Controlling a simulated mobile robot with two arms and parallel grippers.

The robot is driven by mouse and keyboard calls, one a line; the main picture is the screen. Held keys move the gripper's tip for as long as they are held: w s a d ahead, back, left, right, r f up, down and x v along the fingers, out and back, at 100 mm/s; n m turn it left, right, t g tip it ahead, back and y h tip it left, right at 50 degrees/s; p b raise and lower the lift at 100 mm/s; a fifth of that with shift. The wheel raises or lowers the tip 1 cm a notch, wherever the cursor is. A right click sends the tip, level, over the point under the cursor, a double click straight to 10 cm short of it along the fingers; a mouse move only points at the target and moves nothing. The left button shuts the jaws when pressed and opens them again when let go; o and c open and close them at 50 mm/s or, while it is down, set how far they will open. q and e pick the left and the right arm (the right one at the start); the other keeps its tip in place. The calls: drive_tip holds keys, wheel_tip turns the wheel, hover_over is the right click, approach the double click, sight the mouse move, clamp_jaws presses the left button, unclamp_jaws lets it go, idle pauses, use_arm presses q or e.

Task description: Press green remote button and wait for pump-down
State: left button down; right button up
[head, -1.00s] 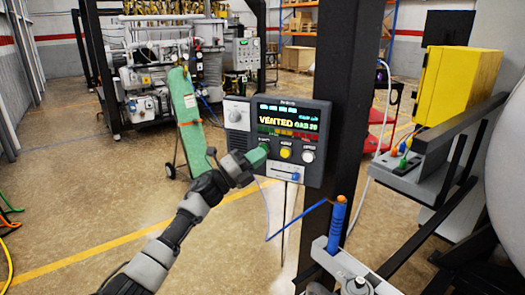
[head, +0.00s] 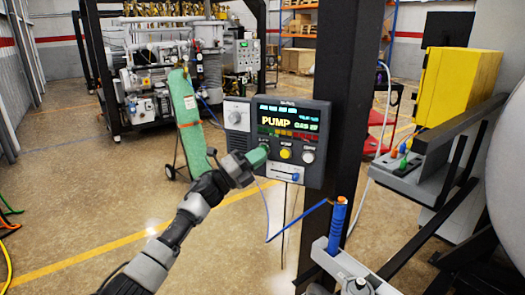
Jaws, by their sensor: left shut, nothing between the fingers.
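The grey remote control box (head: 318,171) is fixed to a dark upright post in the head view. Its screen (head: 289,121) reads "PUMP" in yellow. Below the screen are a yellow button (head: 285,154) and a white button (head: 307,157). My right gripper is not in view.
The dark post (head: 343,100) stands right behind the box. A yellow box (head: 458,82) and the large rounded vessel (head: 506,170) are at the right. A blue-handled tool (head: 337,226) stands at the lower right.

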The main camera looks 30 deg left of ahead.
use_arm(q)
drive_tip(key=shift+s, duration=0.55)
drive_tip(key=s, duration=0.3)
drive_tip(key=s+p, duration=0.1)
drive_tip(key=s, duration=0.1)
drive_tip(key=shift+d, duration=0.4)
idle(0.4)
